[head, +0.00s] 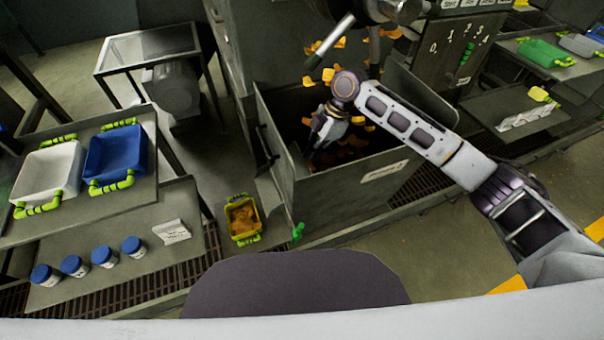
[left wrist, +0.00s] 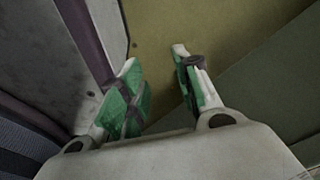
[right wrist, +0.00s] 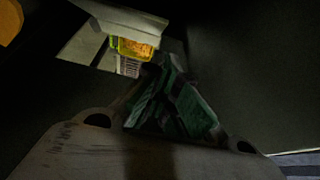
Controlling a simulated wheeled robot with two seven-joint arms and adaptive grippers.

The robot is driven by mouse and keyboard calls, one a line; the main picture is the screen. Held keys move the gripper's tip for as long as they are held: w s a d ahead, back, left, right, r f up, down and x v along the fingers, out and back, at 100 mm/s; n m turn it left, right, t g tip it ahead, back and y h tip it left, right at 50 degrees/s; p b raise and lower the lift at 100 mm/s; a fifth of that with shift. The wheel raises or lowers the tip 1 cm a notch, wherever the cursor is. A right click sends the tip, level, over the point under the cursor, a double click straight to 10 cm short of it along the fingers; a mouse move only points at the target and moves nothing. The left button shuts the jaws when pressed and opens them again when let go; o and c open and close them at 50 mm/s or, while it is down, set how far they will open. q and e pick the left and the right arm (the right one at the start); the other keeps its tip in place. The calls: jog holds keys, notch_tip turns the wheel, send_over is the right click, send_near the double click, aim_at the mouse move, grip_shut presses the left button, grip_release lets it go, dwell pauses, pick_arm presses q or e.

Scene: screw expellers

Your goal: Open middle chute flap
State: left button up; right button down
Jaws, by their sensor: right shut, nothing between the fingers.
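In the head view, my right arm reaches over the wall of a grey metal bin (head: 335,203). My right gripper (head: 322,128) is inside the bin, pointing down, near orange chunks (head: 350,150). In the right wrist view its fingers (right wrist: 170,100) are together with nothing between them, in a dark interior. Ahead is a lit opening with a pale tilted panel (right wrist: 125,15) above it; I cannot tell whether this is the middle chute flap. A yellow tray (right wrist: 132,48) shows through the opening. My left gripper (left wrist: 160,85) is open and empty, seen only in the left wrist view.
A blue tray (head: 115,155), a white tray (head: 48,172) and several blue-lidded jars (head: 132,246) sit on shelves at left.

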jog(key=shift+f, duration=0.15)
send_over(302, 174)
jog(key=s, duration=0.4)
jog(key=f, duration=0.8)
jog(key=shift+w+a+f+b, duration=0.1)
jog(key=shift+w+f+b, duration=0.1)
jog(key=shift+f+b, duration=0.1)
pick_arm(q)
jog(key=shift+w+d, duration=0.35)
jog(key=shift+w, duration=0.05)
pick_arm(e)
jog(key=shift+a+f, duration=0.15)
jog(key=shift+f, duration=0.05)
pick_arm(q)
jog(key=shift+r, duration=0.1)
